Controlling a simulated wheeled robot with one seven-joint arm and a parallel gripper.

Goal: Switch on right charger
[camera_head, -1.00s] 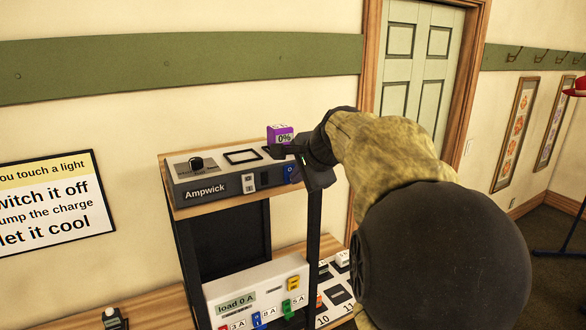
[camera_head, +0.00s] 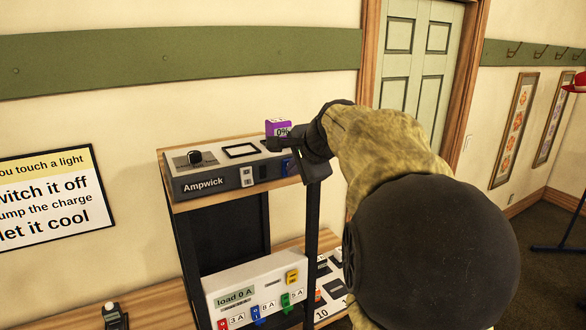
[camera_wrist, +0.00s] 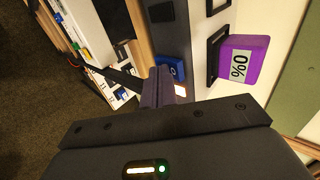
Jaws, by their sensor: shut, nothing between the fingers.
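The Ampwick charger box (camera_head: 216,182) sits on top of a wooden rack, with a black knob and an empty square bay on its top. A purple block marked 0% (camera_head: 277,126) stands at its right end, and it also shows in the wrist view (camera_wrist: 245,58). A blue switch (camera_head: 286,166) is on the right of the front face, and it shows in the wrist view (camera_wrist: 170,70) too. My gripper (camera_wrist: 160,86) is shut and empty, its tips close to this blue switch. I cannot tell whether they touch.
A white load panel (camera_head: 262,283) with coloured plugs and a "load 0 A" display stands on the lower shelf. A dark post (camera_head: 312,222) rises at the rack's right. A wall sign (camera_head: 50,200) hangs left. My arm covers the right side.

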